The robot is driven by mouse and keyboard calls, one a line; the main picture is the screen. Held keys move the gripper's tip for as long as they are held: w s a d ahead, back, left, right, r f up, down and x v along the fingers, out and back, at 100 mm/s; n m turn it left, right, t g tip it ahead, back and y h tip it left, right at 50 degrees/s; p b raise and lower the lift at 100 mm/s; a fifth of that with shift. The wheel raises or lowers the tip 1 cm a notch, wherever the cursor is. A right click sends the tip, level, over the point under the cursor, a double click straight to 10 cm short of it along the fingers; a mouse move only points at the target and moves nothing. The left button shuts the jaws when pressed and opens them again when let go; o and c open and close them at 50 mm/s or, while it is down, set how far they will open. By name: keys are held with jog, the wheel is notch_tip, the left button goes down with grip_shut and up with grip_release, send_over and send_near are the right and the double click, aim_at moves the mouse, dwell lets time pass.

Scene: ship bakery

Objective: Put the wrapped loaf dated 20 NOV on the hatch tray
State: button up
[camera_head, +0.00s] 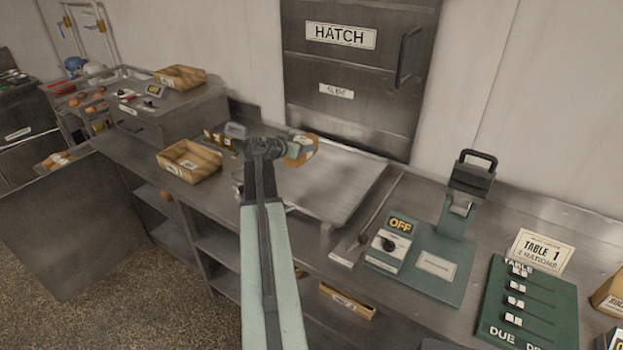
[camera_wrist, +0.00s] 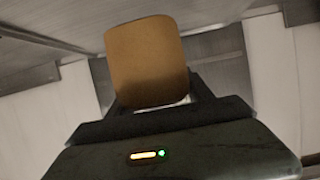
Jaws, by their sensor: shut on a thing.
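My gripper (camera_head: 285,149) is shut on a loaf (camera_head: 302,151), brown with a pale label or wrapping. The date cannot be read. In the wrist view the loaf (camera_wrist: 146,60) is a tan, rounded block standing out from the jaws. In the head view the loaf appears over the back left part of the hatch tray (camera_head: 335,190), a flat, shiny metal tray on the counter below the hatch. The tray's visible part is bare; my arm hides its left part. The loaf looks held above the tray, but its exact height cannot be told.
The hatch (camera_head: 350,75) behind the tray appears closed. A wooden crate (camera_head: 190,160) stands left of the tray. To the right are a green device (camera_head: 425,260) marked OFF and a green board (camera_head: 525,300) with a TABLE 1 card (camera_head: 541,256).

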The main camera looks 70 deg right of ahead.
jog(key=b, duration=1)
send_over(301, 180)
jog(key=f, duration=1)
jog(key=shift+s+d+f, duration=0.1)
jog(key=shift+d+f, duration=0.1)
jog(key=shift+d, duration=0.05)
jog(key=shift+r, duration=0.25)
jog(key=shift+f, duration=0.2)
jog(key=o, duration=1.6)
jog(key=shift+r, duration=0.15)
jog(key=shift+a+r+p, duration=0.3)
jog(key=p+v, duration=0.4)
jog(key=v, duration=0.7)
jog(key=shift+a, duration=0.15)
